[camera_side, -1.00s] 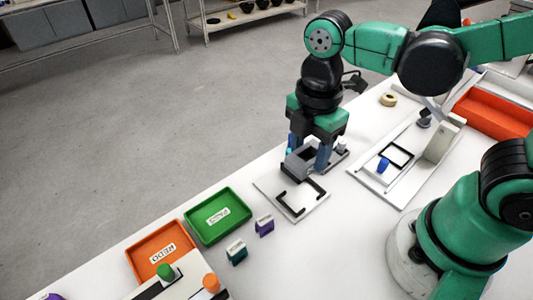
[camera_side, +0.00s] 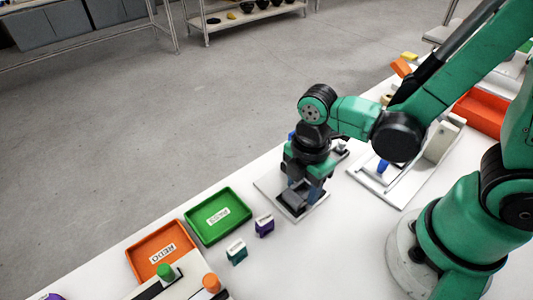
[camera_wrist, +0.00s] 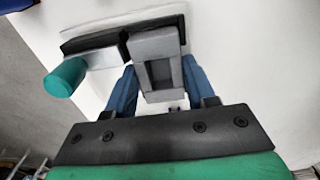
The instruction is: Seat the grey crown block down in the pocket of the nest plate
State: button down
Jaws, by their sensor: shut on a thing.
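The grey crown block (camera_side: 295,197) is between the two blue fingers of my gripper (camera_side: 304,188), which is shut on it. In the side view the block is over the white nest plate (camera_side: 268,184), low and close to its surface. I cannot tell whether it touches the plate or lies down in the pocket. The dark pocket corners are mostly hidden by the block and gripper. In the wrist view the block (camera_wrist: 158,45) shows its open hollow, with a blue finger at each side.
A green tray (camera_side: 240,207) and an orange tray (camera_side: 137,258) lie at the left. A purple block (camera_side: 264,225) and a teal block (camera_side: 236,251) stand in front of the plate. A white fixture (camera_side: 413,192) stands at the right. A teal cylinder (camera_wrist: 64,77) shows in the wrist view.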

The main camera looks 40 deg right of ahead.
aim_at(302, 194)
jog(key=shift+f, duration=0.15)
jog(key=shift+c, duration=1.4)
grip_release()
notch_tip(302, 194, up, 12)
jog(key=w+d+m+t, duration=0.3)
jog(key=d+m+t, duration=0.4)
jog(key=m, duration=1.1)
jog(key=shift+w+r, duration=0.3)
jog(key=shift+w, duration=0.1)
